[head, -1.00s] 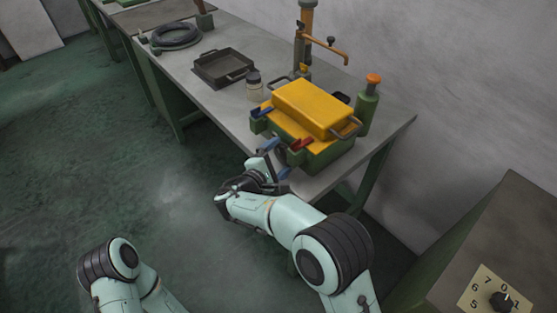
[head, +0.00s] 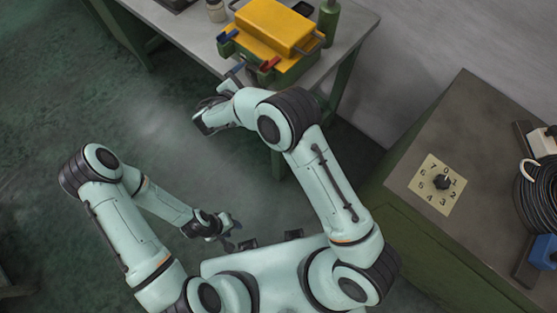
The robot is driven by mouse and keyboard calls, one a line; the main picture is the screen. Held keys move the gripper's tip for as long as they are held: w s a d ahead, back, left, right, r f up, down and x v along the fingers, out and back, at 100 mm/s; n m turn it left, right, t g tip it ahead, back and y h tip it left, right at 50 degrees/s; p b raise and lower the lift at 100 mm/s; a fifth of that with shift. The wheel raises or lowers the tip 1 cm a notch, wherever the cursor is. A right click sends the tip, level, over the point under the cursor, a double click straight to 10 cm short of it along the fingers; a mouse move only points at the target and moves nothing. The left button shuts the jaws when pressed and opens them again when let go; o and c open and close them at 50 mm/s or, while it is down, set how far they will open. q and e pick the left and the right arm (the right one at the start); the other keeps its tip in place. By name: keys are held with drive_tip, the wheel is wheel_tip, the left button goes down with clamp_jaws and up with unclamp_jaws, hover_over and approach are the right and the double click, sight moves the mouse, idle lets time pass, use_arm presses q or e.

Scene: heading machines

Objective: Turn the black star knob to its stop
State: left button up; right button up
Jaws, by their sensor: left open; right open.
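A black knob (head: 441,182) sits on a cream, numbered dial plate (head: 435,200) on top of the cabinet at the right in the head view. It looks star-shaped, but its exact setting is too small to read. My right gripper (head: 233,76) is open beside the front of the green box on the table, far to the left of the knob; its fingers are partly hidden by my arm. My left gripper (head: 231,231) is open and empty over the floor, in front of my body. Neither gripper touches the knob.
The grey table (head: 346,40) carries a green box (head: 292,76) with a yellow top (head: 273,25), a green bottle (head: 329,22) and a small jar (head: 215,11). The cabinet top (head: 455,120) also holds a black cable coil (head: 538,195) and a blue item (head: 543,251).

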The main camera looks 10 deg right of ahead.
drive_tip(key=b+v, duration=0.1)
drive_tip(key=v, duration=0.1)
drive_tip(key=shift+s+a, duration=0.1)
drive_tip(key=shift+a, duration=0.35)
drive_tip(key=b+v, duration=0.2)
drive_tip(key=v, duration=0.9)
use_arm(q)
drive_tip(key=s+f+b, duration=0.3)
drive_tip(key=f, duration=0.3)
drive_tip(key=shift+s+g, duration=0.3)
use_arm(e)
drive_tip(key=s+d+f+m+g+y, duration=0.1)
drive_tip(key=s+d+f+g, duration=0.2)
drive_tip(key=f, duration=0.5)
drive_tip(key=s+d+f+m+g+y, duration=0.2)
drive_tip(key=s+d+f+g, duration=0.2)
drive_tip(key=f, duration=0.5)
drive_tip(key=s+d+f+m+g+y, duration=0.1)
drive_tip(key=s+d+f+g, duration=0.2)
drive_tip(key=f, duration=0.6)
drive_tip(key=shift+s+d+m+y, duration=0.3)
drive_tip(key=shift+s+d+m, duration=0.1)
drive_tip(key=shift+s+d, duration=0.9)
use_arm(q)
drive_tip(key=shift+a+f, duration=0.1)
